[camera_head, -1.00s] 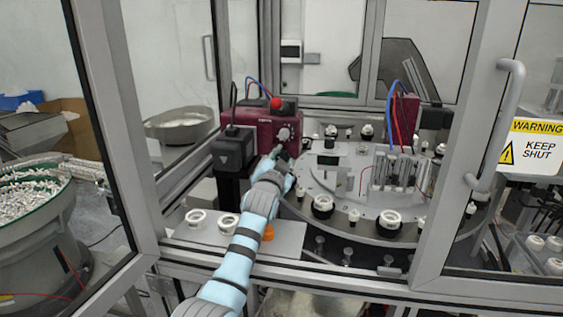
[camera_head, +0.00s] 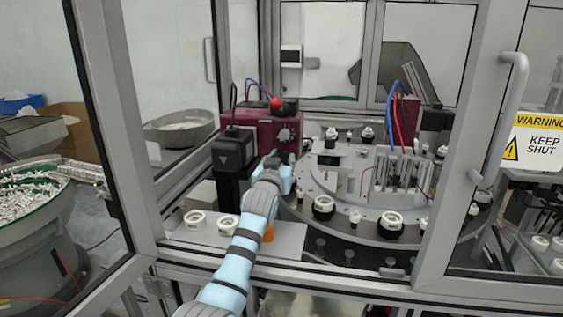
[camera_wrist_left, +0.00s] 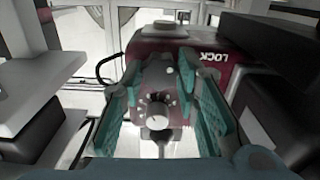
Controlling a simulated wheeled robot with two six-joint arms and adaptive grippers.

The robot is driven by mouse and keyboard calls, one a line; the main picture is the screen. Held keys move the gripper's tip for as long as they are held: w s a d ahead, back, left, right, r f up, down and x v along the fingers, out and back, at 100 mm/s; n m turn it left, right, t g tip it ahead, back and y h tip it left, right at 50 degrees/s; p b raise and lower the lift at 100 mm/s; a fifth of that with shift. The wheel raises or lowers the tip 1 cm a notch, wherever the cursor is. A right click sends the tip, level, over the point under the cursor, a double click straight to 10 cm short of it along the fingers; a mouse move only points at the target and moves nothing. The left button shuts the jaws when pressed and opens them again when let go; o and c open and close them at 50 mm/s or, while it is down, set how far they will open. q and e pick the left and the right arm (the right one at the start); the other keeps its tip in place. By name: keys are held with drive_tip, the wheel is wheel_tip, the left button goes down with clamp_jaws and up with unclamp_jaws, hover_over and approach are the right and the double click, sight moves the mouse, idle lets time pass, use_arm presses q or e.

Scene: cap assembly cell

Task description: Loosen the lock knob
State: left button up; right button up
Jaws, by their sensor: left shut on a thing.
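The lock knob (camera_head: 284,135) is a small grey dial on the front of the maroon unit (camera_head: 256,131). It also shows in the left wrist view (camera_wrist_left: 156,108), in front of the maroon housing, which carries the word LOCK upside down. My left gripper (camera_head: 281,159) is at the unit's front, just below the dial in the head view. In the left wrist view its teal fingers (camera_wrist_left: 160,105) stand on either side of the knob, shut on it. The exact finger contact is hard to see. My right gripper is not in view.
A rotary table (camera_head: 345,190) with black and white ring parts lies right of my arm. White rings (camera_head: 195,218) sit on a plate at the left. A black block (camera_head: 234,150) stands close left of my gripper. Door frame posts flank the opening.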

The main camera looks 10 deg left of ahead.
sight(285, 121)
use_arm(q)
drive_tip(key=shift+f, duration=0.2)
drive_tip(key=o, duration=1.2)
drive_tip(key=shift+c, duration=0.2)
drive_tip(key=shift+r, duration=0.1)
wheel_tip(285, 121, up, 10)
drive_tip(key=shift+r, duration=0.1)
